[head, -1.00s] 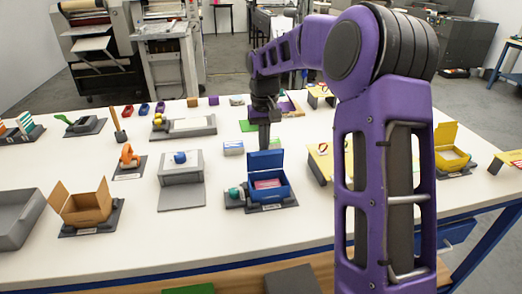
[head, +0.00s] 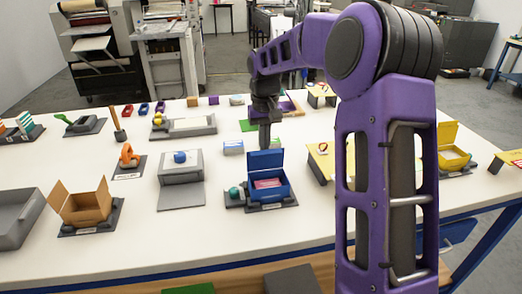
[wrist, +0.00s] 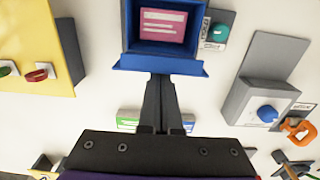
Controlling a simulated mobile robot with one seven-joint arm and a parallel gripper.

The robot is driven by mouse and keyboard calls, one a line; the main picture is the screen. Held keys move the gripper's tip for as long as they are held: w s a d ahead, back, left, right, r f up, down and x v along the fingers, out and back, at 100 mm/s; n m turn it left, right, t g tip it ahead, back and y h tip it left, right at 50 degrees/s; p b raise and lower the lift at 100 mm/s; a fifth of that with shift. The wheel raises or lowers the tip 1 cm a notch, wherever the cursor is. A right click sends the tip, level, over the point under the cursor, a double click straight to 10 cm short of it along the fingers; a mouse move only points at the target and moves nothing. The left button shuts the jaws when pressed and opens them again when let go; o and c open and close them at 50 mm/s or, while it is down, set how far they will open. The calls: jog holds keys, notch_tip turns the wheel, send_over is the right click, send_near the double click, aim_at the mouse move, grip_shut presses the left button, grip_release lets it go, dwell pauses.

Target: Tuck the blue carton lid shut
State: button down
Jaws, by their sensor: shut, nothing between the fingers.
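The blue carton (head: 268,186) stands on a dark base on the white table, with a pink labelled item inside. Its blue lid (head: 265,161) stands up along the far side, so the carton is open at the top. My gripper (head: 265,146) is just behind the lid, pointing down, with its fingertips partly hidden by it. In the wrist view, my closed, empty fingers (wrist: 160,78) end at the outer side of the lid (wrist: 160,64). I cannot tell whether they touch it.
A teal knob (head: 234,193) sits left of the carton on the same base. A grey box with a blue knob (head: 180,157) stands further left, and a yellow panel (head: 320,163) stands to the right. Small boxes (head: 233,147) lie near the gripper. The table in front is clear.

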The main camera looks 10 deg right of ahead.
aim_at(267, 154)
jog(key=shift+s+f+b, duration=0.1)
jog(key=shift+s+b, duration=0.2)
jog(key=shift+s, duration=0.5)
jog(key=shift+s+f, duration=0.1)
jog(key=shift+s+f+b, duration=0.25)
jog(key=shift+s+b, duration=0.2)
jog(key=shift+s, duration=0.25)
jog(key=shift+f, duration=0.1)
jog(key=shift+s+f+b, duration=0.5)
jog(key=shift+s, duration=0.1)
jog(key=shift+f, duration=0.1)
dwell(0.3)
